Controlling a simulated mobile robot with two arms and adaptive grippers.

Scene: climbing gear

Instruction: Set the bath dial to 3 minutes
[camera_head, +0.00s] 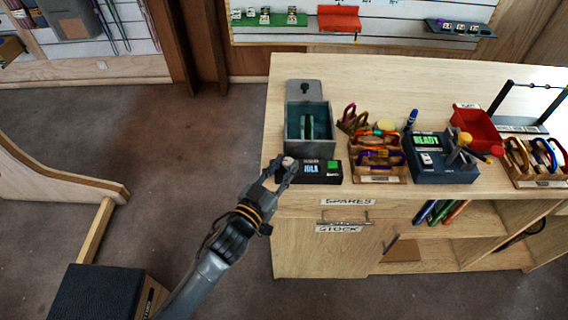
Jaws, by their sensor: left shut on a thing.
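The bath (308,124) is a grey box with an open top and a teal inside, at the left end of the wooden counter. Its dark front panel (322,179) carries a small lit screen that seems to read "IDLE" and a green patch at its right. My left gripper (287,166) is at the left end of this panel, its fingers closed around the small pale dial (287,162). The fingers hide most of the dial, so its setting cannot be read. A green item stands inside the bath. My right gripper is not in view.
Right of the bath are a wooden tray of carabiners (378,178), a dark tester reading "READY" (440,170), a red bin (478,128) and another carabiner tray (535,182). Bare counter (380,80) lies behind them. A "SPARES" label marks the front edge.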

